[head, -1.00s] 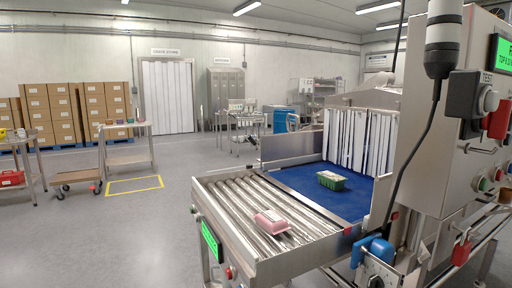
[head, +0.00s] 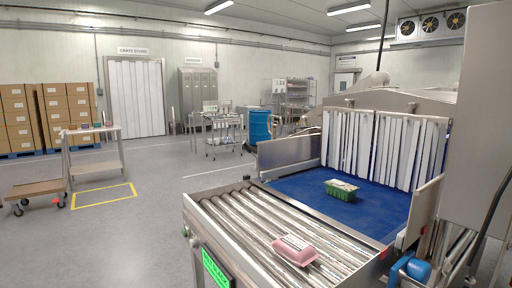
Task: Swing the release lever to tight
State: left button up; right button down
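A rounded blue part (head: 410,270) sits low on the near right side of the conveyor, at the bottom edge of the head view. It may be the release lever or its knob, but I cannot tell. The picture cuts off what is below it, so no lever position or tight marking can be read. Neither of my grippers is in view.
A pink pack (head: 295,249) lies on the roller conveyor (head: 222,204). A green punnet (head: 341,191) stands on the blue belt (head: 380,213) before white strip curtains (head: 385,148). A steel cabinet (head: 474,120) blocks the right.

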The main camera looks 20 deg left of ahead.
aim_at(244, 143)
jog(key=i+j+z, duration=0.1)
jog(key=j+z, duration=0.2)
jog(key=j, duration=0.4)
jog(key=j+z, duration=0.35)
jog(key=j, duration=0.35)
jog(key=j+z, duration=0.3)
jog(key=j, duration=0.4)
jog(key=k+j+z, duration=0.15)
jog(key=j+z, duration=0.2)
jog(key=j, duration=0.35)
